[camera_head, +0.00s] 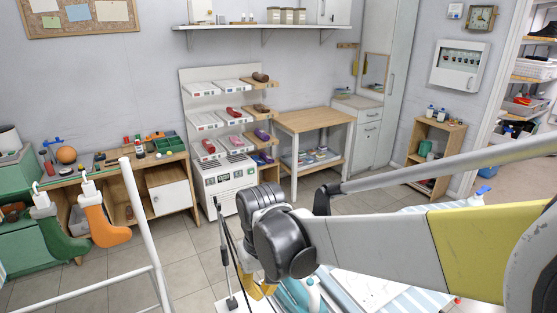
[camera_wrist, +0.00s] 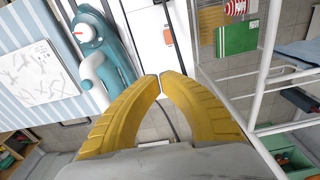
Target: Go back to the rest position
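My gripper (camera_wrist: 160,76) has two curved yellow fingers whose tips meet in the wrist view. It is shut, with nothing seen between the fingers. In the head view, a bit of its yellow fingers (camera_head: 262,291) shows below my dark wrist joint, which hides most of it. The gripper hangs near a teal and white object (camera_wrist: 95,45) beside a blue-striped cloth (camera_wrist: 62,22). I cannot tell its exact height above the surface below.
A white paper with line drawings (camera_wrist: 35,78) lies on the striped cloth. A white tubular frame (camera_head: 140,220) stands left of my arm, with green and orange boots (camera_head: 103,222) beyond it. A wooden table (camera_head: 314,122) stands at the back wall. Tiled floor is open between.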

